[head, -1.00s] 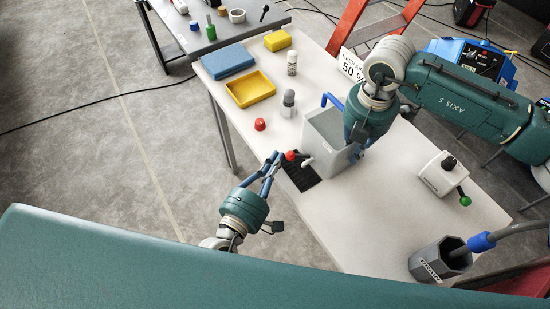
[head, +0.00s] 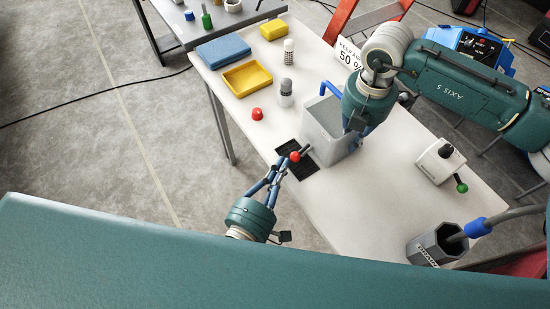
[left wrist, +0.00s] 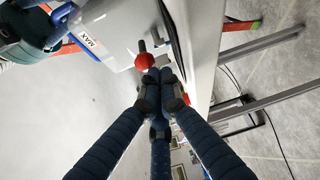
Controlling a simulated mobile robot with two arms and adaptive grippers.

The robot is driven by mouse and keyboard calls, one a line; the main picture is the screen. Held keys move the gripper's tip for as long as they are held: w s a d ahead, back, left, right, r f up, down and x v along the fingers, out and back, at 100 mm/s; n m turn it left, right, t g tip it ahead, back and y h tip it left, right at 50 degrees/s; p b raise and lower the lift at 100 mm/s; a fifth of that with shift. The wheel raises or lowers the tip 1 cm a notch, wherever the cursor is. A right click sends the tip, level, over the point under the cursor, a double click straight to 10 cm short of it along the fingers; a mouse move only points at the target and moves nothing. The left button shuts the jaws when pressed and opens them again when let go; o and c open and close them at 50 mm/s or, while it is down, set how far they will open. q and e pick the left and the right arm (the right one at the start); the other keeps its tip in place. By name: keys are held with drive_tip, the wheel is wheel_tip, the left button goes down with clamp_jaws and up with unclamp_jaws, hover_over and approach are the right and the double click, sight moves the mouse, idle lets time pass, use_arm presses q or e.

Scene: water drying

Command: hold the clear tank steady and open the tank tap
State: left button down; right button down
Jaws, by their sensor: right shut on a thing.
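The clear tank (head: 318,137) stands on the white table, its walls greyish and see-through; a MAX label (left wrist: 88,42) shows on it in the left wrist view. The tap's red knob (head: 295,157) sticks out from the tank's near left side over a black mat; it also shows in the left wrist view (left wrist: 145,61). My left gripper (head: 277,168) is just short of the knob, its fingertips close together with nothing seen between them. My right gripper (head: 356,126) is at the tank's right side, shut on the tank; my arm partly hides its fingers.
The black mat (head: 284,148) lies at the table's near edge. A red cap (head: 257,114), a grey bottle (head: 286,92) and a yellow tray (head: 247,79) stand further left. A white box with a green knob (head: 441,162) and a grey holder (head: 434,246) are right.

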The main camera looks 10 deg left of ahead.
use_arm(q)
drive_tip(key=shift+s+d+r, duration=0.15)
drive_tip(key=shift+s+d, duration=0.05)
drive_tip(key=shift+d, duration=0.45)
drive_tip(key=shift+a, duration=0.2)
drive_tip(key=s+d, duration=0.3)
drive_tip(key=s, duration=0.6)
drive_tip(key=shift+d+f, duration=0.2)
drive_tip(key=shift+d, duration=0.15)
